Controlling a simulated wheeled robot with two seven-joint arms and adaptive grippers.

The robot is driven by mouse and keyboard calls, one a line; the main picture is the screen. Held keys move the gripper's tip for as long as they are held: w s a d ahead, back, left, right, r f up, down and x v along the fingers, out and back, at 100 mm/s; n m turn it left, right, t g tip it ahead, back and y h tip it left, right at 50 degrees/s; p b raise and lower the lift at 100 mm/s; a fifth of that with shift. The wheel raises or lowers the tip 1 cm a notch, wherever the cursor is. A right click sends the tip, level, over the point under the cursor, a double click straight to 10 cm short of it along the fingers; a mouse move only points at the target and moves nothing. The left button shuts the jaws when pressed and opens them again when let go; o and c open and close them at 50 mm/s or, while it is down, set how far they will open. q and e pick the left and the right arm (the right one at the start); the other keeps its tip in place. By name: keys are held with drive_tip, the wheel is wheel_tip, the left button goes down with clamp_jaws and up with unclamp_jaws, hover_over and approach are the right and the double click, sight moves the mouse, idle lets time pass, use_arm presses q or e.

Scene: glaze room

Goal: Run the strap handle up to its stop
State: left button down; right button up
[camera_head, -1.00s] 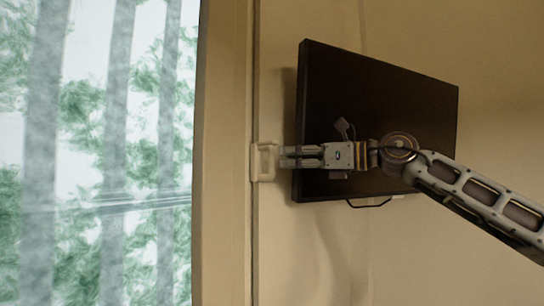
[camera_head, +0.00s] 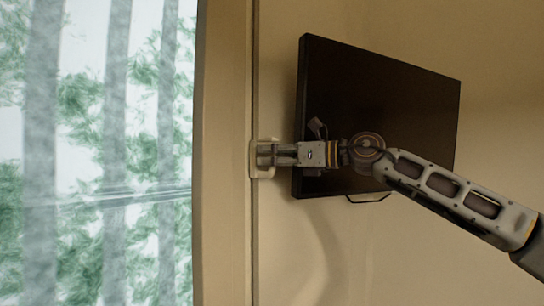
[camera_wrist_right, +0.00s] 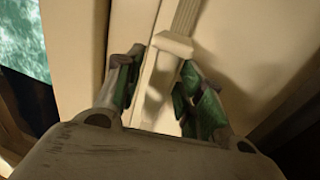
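The strap handle (camera_head: 256,173) is a small cream loop on the wall strip beside the window. In the right wrist view the pale handle (camera_wrist_right: 172,44) shows at the lower end of a narrow strap or rail (camera_wrist_right: 186,14). My right gripper (camera_head: 262,154) reaches in from the right, with its fingertips in front of the handle and covering its middle. In the wrist view its two fingers (camera_wrist_right: 162,68) stand apart, one on each side of the handle's lower part. I see a gap by the left finger; contact at the right finger is unclear. My left gripper is out of view.
A dark flat panel (camera_head: 400,95) hangs tilted on the wall behind my right arm, with a thin loop (camera_head: 368,198) at its lower edge. A window (camera_head: 90,240) with trees outside fills the left. The wall (camera_head: 350,260) below the panel is bare.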

clamp_jaws()
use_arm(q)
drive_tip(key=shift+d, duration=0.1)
use_arm(e)
drive_tip(key=shift+r, duration=0.15)
